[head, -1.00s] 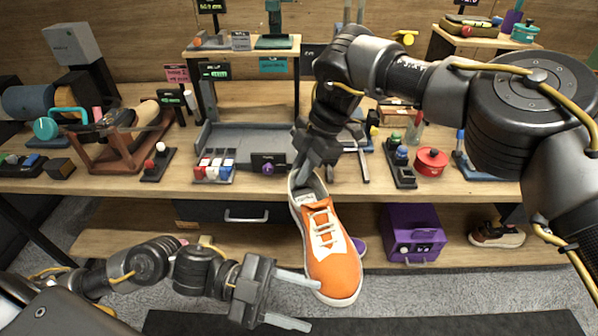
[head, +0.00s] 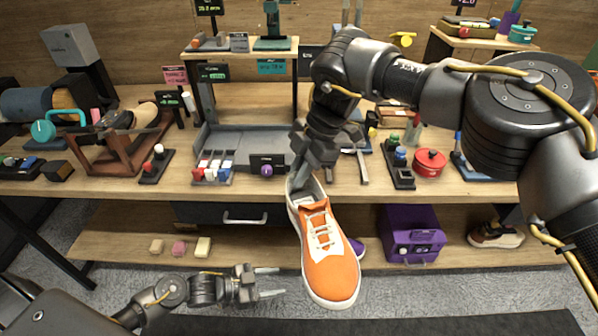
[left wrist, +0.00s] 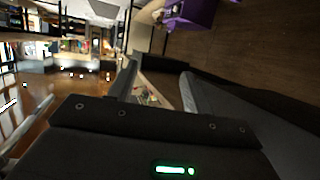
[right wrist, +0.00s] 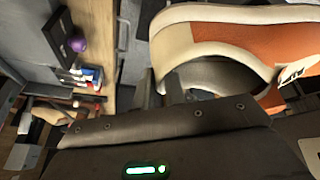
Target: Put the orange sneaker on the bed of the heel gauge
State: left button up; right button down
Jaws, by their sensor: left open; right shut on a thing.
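The orange sneaker (head: 330,268) with white laces and a pale sole hangs toe down in front of the bench. My right gripper (head: 299,181) is shut on its heel collar. In the right wrist view the sneaker (right wrist: 225,30) fills the upper right, its opening beside the fingers. A grey flat bed (head: 240,137) with low walls, likely the heel gauge, lies on the bench behind and left of the sneaker. A black block with a purple knob (head: 267,169) stands at its front right. My left gripper (head: 273,281) is open and empty, left of the sneaker and apart from it.
Red, white and blue small blocks (head: 212,170) stand before the bed's left part. A red pot (head: 430,162) and a bottle rack (head: 398,165) are to the right. The lower shelf holds a purple box (head: 412,235), a brown shoe (head: 496,235) and small bars (head: 180,247).

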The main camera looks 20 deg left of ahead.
pick_arm(q)
jog(key=s+a+f+n+g+y, duration=0.1)
jog(key=s+a+f+n+y, duration=0.25)
jog(key=f, duration=0.75)
jog(key=s+a+f+n+y, duration=0.2)
jog(key=s+a+f+y, duration=0.2)
jog(key=f, duration=0.7)
jog(key=s+f+n+g+y, duration=0.1)
jog(key=s+f, duration=0.5)
jog(key=s, duration=0.7)
jog(key=s+f+n+g+y, duration=0.1)
jog(key=s+f+g+y, duration=0.2)
jog(key=s, duration=1)
notch_tip(320, 180, down, 4)
jog(key=g, duration=0.2)
jog(key=shift+a+f+g, duration=0.15)
jog(key=shift+f+g, duration=0.05)
jog(key=shift+g, duration=0.2)
jog(key=shift+n, duration=0.25)
